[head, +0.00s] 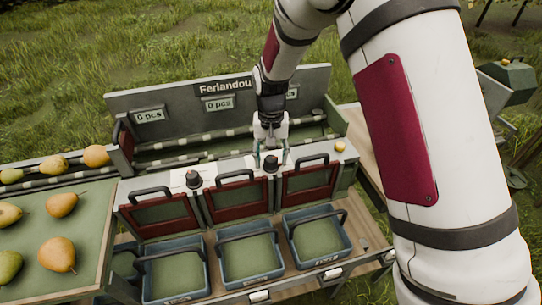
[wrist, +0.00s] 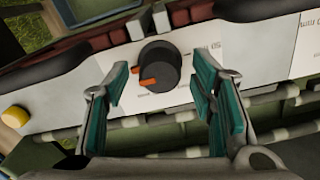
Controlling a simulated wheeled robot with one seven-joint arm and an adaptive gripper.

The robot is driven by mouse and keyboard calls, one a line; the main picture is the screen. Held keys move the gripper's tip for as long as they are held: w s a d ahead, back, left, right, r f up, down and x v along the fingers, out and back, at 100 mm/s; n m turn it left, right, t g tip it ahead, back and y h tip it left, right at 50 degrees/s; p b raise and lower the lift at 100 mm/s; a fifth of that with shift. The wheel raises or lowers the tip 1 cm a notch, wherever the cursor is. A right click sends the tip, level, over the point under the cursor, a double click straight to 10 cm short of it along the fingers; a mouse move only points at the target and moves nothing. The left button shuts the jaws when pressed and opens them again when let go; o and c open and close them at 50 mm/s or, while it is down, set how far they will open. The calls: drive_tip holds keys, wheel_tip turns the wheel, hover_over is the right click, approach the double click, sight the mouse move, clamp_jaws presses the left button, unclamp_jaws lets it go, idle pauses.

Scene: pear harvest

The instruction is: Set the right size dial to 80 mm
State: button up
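The right size dial (head: 270,163) is a black knob on the white top panel of the sorter, between the middle and right red-framed gates. In the wrist view the dial (wrist: 160,66) shows orange marks on its left side; the printed scale beside it is too small and partly hidden to read fully. The left size dial (head: 193,180) stands further left on the panel. My gripper (head: 271,154) is over the right dial. In the wrist view my gripper (wrist: 160,92) has its teal-padded fingers wide apart, one on each side of the dial, with gaps to it.
A yellow button (head: 340,146) sits at the panel's right end. Black handles top the gates, with blue crates (head: 249,284) below. Behind the dials run rollers and a back board with "0 pcs" displays (head: 149,115). Pears (head: 58,254) lie on the left table.

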sight(271, 158)
drive_tip(key=shift+r, duration=0.1)
wheel_tip(271, 158, up, 12)
idle(0.5)
idle(0.4)
